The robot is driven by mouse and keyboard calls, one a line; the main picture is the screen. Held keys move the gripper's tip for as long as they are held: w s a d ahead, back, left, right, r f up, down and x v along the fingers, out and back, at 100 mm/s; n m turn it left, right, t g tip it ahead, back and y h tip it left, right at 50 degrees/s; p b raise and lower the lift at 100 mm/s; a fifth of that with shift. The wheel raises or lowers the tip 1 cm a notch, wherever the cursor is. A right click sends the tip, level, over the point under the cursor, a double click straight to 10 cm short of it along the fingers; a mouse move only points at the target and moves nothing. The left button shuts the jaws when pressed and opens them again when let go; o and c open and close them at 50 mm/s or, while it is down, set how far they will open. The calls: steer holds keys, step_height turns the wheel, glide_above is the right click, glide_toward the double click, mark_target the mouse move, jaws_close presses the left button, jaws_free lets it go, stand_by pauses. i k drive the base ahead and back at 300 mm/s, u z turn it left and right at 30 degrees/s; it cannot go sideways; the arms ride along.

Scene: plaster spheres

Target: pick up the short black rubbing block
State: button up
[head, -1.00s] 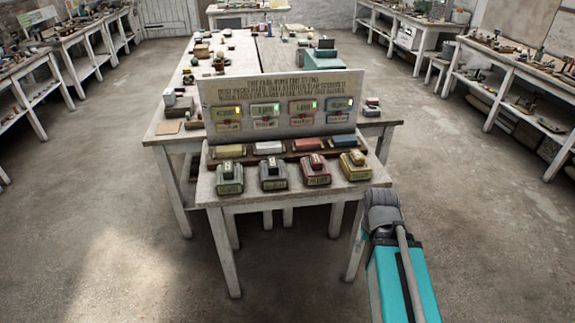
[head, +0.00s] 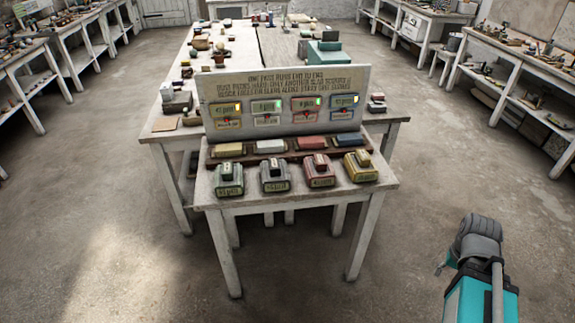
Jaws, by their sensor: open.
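The black rubbing block (head: 275,176) is a short dark grey-black piece with a raised grip and a pale label on its front. It stands on the front of the small white table, second from the left in the front row, between a green block (head: 229,179) and a red block (head: 319,172). My gripper (head: 474,238) is at the lower right, past the table's right side and well apart from the block. Its fingers are hard to make out in this view. I see nothing held.
A yellow block (head: 360,166) ends the front row. Behind it, a brown strip (head: 218,164) bears several coloured bars. An upright sign board (head: 290,80) with small lit panels stands behind them. A longer cluttered table (head: 160,134) stands beyond. The floor (head: 440,170) to the right is clear.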

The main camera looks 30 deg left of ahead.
mark_target(274, 163)
steer(key=z, duration=0.3)
steer(key=k, duration=0.75)
steer(key=u, duration=1)
steer(key=i, duration=1)
